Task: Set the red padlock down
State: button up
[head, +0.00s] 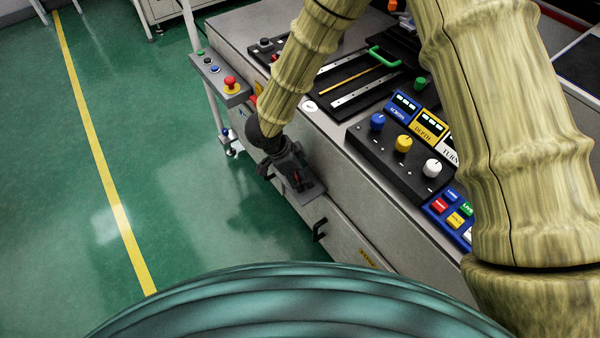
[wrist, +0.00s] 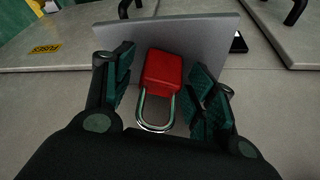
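The red padlock (wrist: 163,72) has a red body and a silver shackle that points towards my gripper in the wrist view. It lies against or in front of a flat grey plate (wrist: 215,32); I cannot tell how it is supported. My gripper (wrist: 160,88) has its fingers apart, one on each side of the padlock. A narrow gap shows at the left finger, and the right finger is very close to the body. In the head view my gripper (head: 297,172) is at the grey plate (head: 311,194) beside the bench side, with only a small bit of red showing.
The bench (head: 345,215) has a black handle (head: 319,230) below the plate. A control panel with coloured knobs (head: 402,150) is on top. A red emergency button (head: 230,83) sits on a stand at left. Green floor (head: 190,220) is open on the left.

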jog(key=shift+r, duration=0.15)
jog(key=p+v, duration=0.2)
jog(key=v, duration=1)
jog(key=shift+a, duration=0.1)
